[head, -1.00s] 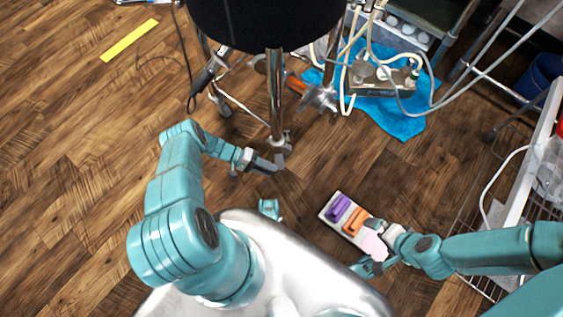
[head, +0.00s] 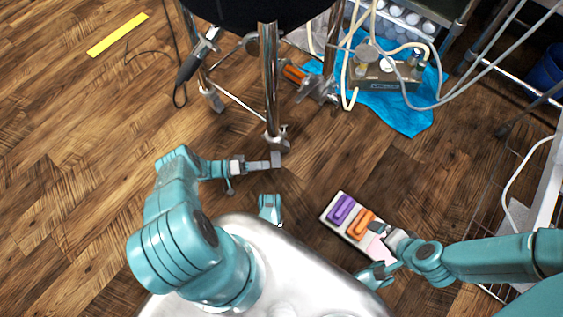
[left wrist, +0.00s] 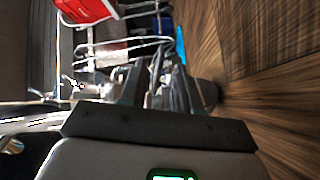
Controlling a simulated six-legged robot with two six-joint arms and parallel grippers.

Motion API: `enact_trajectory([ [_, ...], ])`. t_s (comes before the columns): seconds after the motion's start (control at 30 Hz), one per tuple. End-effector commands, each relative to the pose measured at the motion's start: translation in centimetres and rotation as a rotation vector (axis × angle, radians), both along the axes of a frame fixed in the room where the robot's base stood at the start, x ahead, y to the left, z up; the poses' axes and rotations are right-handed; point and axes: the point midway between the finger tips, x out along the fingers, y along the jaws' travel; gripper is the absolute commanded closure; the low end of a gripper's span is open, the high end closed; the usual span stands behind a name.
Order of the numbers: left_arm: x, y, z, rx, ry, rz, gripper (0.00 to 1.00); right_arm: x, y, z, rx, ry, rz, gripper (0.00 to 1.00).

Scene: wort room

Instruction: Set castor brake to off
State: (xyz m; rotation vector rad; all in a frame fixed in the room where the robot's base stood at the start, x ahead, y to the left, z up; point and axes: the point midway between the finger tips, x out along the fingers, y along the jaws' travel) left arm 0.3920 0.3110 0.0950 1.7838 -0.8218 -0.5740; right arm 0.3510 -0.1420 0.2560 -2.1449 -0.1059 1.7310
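The castor (head: 276,143) is at the foot of the chrome leg under the black vessel, in the upper middle of the head view. A small grey tab (head: 277,158), possibly its brake lever, sticks out on my side. My left gripper (head: 262,165) reaches in from the left with its fingertips at the tab; I cannot tell contact. Its fingers appear edge-on, so their opening is unclear. In the left wrist view the dark gripper (left wrist: 155,90) faces blurred metal parts. My right gripper (head: 382,232) is at the pink end of a white tray, its fingers unclear.
The white tray (head: 329,213) carries a purple block (head: 341,208) and an orange block (head: 359,222). A blue sheet (head: 410,118) with a hosed device (head: 387,75) lies at the back right. A black cable handle (head: 188,68) hangs left of the leg. Floor to the left is mostly clear.

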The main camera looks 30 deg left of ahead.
Motion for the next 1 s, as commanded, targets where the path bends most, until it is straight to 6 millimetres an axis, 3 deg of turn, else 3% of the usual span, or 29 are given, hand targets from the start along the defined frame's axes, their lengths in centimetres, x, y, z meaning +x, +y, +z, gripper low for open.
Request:
enact_trajectory([
  [0.1, 1.9, -2.2, 0.0, -0.002, 0.0, -0.005, 0.68, -0.1, 0.0, 0.1, 0.0, 0.002, 0.001, 0.0],
  [0.3, 4.0, -4.5, 0.0, -0.001, 0.001, -0.002, 0.68, 0.0, 0.0, 0.0, 0.0, 0.001, 0.0, 0.0],
  [0.73, 4.7, -5.3, 0.0, 0.0, 0.001, -0.001, 0.68, 0.0, 0.0, 0.0, 0.0, 0.0, 0.0, 0.0],
  [0.83, 4.7, -5.3, 0.0, 0.0, 0.001, -0.001, 1.0, 0.0, 0.0, 0.0, 0.0, 0.0, 0.0, 0.0],
  [1.0, 4.7, -5.3, 0.0, 0.0, 0.001, -0.001, 1.0, 0.0, 0.0, 0.0, 0.0, 0.0, 0.0, 0.0],
])
